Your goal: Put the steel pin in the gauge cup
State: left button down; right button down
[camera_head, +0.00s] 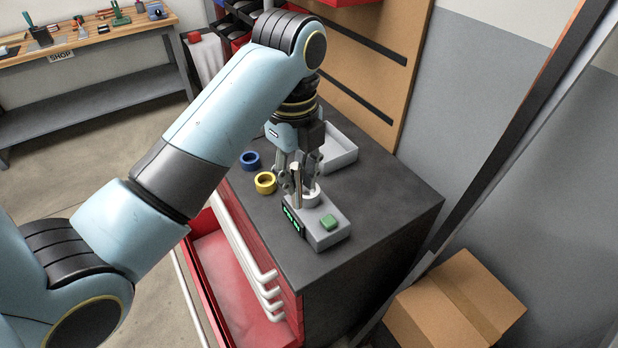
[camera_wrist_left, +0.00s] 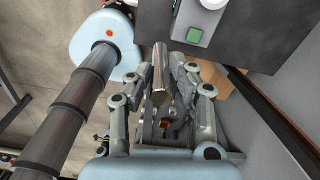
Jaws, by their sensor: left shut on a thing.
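The steel pin (camera_head: 296,184) is a slim, shiny cylinder, held roughly upright in my left gripper (camera_head: 300,173). In the left wrist view the pin (camera_wrist_left: 160,75) lies between the two fingers of the gripper (camera_wrist_left: 170,68), which is shut on it. The gauge cup (camera_head: 312,197) is a small pale cup on top of a grey gauge box (camera_head: 326,238) with a green display and a green button. In the head view the pin overlaps the cup's left side. In the wrist view its far end shows beside the gauge, apart from the cup (camera_wrist_left: 212,3). My right gripper is not seen.
A yellow ring (camera_head: 265,182) and a blue ring (camera_head: 250,161) lie left of the gauge on the dark cabinet top (camera_head: 385,220). A grey tray (camera_head: 340,150) stands behind. An open red drawer (camera_head: 235,270) is below. A cardboard box (camera_head: 455,305) stands at right.

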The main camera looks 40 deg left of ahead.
pick_arm(q)
jog(key=shift+w+a+f+b, duration=0.25)
jog(key=shift+w+a+f, duration=0.55)
jog(key=shift+w+f, duration=0.95)
jog(key=shift+w+a+f+b, duration=0.2)
jog(key=shift+w+a+f, duration=0.65)
jog(key=shift+w+f, duration=0.9)
jog(key=shift+w+a+f+b, duration=0.25)
jog(key=shift+w+a+f, duration=0.55)
jog(key=shift+w+f, duration=0.95)
jog(key=shift+s+f, duration=0.2)
jog(key=c, duration=1.2)
grip_release()
jog(key=shift+f, duration=0.1)
notch_tip(320, 180, up, 12)
